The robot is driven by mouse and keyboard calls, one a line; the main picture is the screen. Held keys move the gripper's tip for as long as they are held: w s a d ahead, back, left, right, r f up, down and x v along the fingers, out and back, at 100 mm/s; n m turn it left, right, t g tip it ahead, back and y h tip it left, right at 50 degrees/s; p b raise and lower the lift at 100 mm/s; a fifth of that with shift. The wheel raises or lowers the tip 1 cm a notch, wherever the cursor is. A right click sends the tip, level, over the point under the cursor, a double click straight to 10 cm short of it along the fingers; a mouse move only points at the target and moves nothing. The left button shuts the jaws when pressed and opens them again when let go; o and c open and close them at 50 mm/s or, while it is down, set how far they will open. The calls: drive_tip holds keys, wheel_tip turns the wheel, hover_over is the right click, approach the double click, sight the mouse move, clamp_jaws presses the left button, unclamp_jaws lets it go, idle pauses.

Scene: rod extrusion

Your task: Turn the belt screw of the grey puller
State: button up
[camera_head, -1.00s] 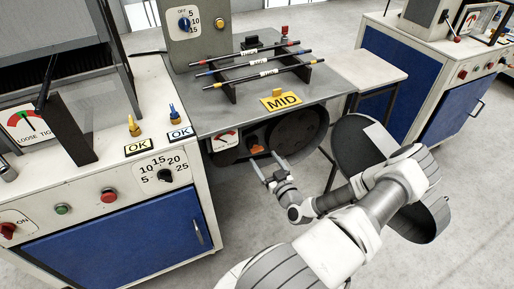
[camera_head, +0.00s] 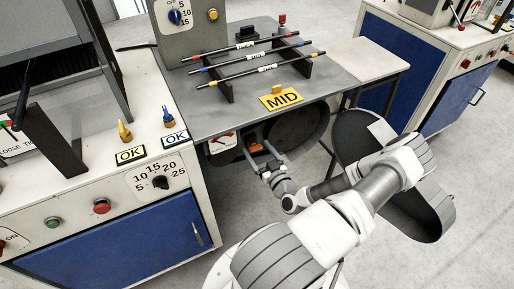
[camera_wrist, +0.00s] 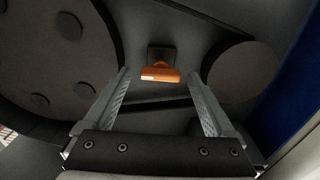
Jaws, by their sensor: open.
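The grey puller (camera_head: 218,121) stands in the middle, with an open belt compartment in its front below the top. The belt screw is an orange piece (camera_head: 257,147) inside that compartment. In the wrist view the orange screw (camera_wrist: 160,73) sits on a dark square base between two large round wheels. My gripper (camera_head: 258,158) is at the compartment opening, close to the screw. In the wrist view its open fingers (camera_wrist: 161,80) point inward, one on each side of the screw, with gaps on both sides. I cannot tell how deep the screw lies between the fingertips.
A dial (camera_head: 222,142) is left of the screw. A yellow MID sign (camera_head: 282,98) and several rods on a rack (camera_head: 262,68) are on top. A large grey cover (camera_head: 405,190) hangs open at right. A blue-fronted cabinet (camera_head: 110,235) stands at left.

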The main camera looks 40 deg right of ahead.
drive_tip(key=c, duration=1.4)
drive_tip(key=shift+m, duration=0.3)
drive_tip(key=shift+d+m+b, duration=0.1)
drive_tip(key=shift+m+b, duration=0.8)
drive_tip(key=shift+m, duration=1.7)
drive_tip(key=o, duration=1.4)
